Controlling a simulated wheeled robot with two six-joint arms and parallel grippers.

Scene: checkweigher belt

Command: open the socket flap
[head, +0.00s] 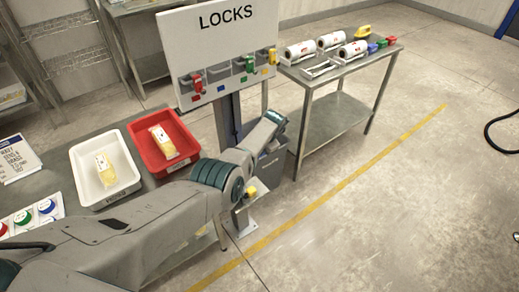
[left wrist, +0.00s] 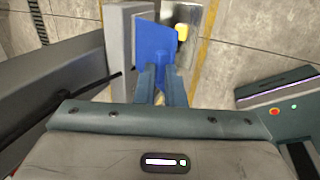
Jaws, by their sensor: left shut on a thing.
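The blue socket flap (left wrist: 153,40) shows in the left wrist view, at the top middle. My left gripper (left wrist: 161,76) is shut on its near edge, with one dark finger on each side. How far the flap is swung cannot be told. In the head view my left arm crosses the middle and hides the gripper and flap. A yellow part (head: 251,192) shows there on a low metal bracket by the post. My right gripper is in neither view.
The LOCKS board (head: 228,45) stands on a post behind my arm. A white tray (head: 104,170) and red tray (head: 163,140) sit on the left table.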

